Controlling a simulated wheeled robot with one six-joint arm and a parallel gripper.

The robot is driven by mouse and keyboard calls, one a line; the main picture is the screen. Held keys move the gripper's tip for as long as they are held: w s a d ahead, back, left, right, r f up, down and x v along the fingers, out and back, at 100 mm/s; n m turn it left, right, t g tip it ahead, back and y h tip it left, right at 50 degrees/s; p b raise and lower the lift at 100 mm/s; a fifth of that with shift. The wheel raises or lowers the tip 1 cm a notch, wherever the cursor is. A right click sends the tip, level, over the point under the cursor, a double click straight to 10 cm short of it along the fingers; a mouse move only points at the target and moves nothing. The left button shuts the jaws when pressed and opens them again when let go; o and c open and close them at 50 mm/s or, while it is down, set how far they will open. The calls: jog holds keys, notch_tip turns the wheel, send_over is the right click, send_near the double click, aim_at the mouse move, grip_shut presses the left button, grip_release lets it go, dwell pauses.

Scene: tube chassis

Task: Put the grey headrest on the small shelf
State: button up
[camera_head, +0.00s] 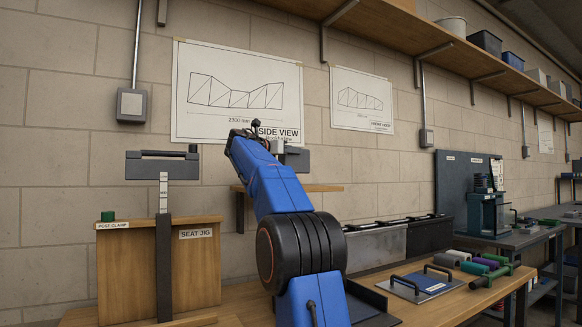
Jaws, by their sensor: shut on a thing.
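A dark grey padded block, which looks like the grey headrest (296,160), shows just right of my blue wrist in the head view. My gripper (277,147) is at its left end and shut on it; the wrist hides most of the jaws and part of the headrest. The small wooden shelf (322,188) is on the wall below it. A narrow gap shows between the headrest and the shelf top; I cannot tell how they line up in depth. My arm covers part of the shelf.
At left stands the wooden seat jig (198,262) with a dark post (163,265) and a grey bar-shaped piece (162,167) on top. Grey bins (376,248) stand right of my arm. A plate with handles (420,284) lies on the bench. Drawings hang behind.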

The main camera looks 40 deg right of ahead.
aim_at(289, 163)
jog(key=shift+f, duration=2.35)
jog(key=shift+f, duration=0.15)
jog(key=o, duration=1.2)
jog(key=shift+a, duration=0.2)
jog(key=a, duration=0.4)
jog(key=s+a, duration=0.1)
jog(key=a, duration=0.6)
jog(key=shift+s+a, duration=0.3)
jog(key=shift+s, duration=0.1)
jog(key=shift+a, duration=0.1)
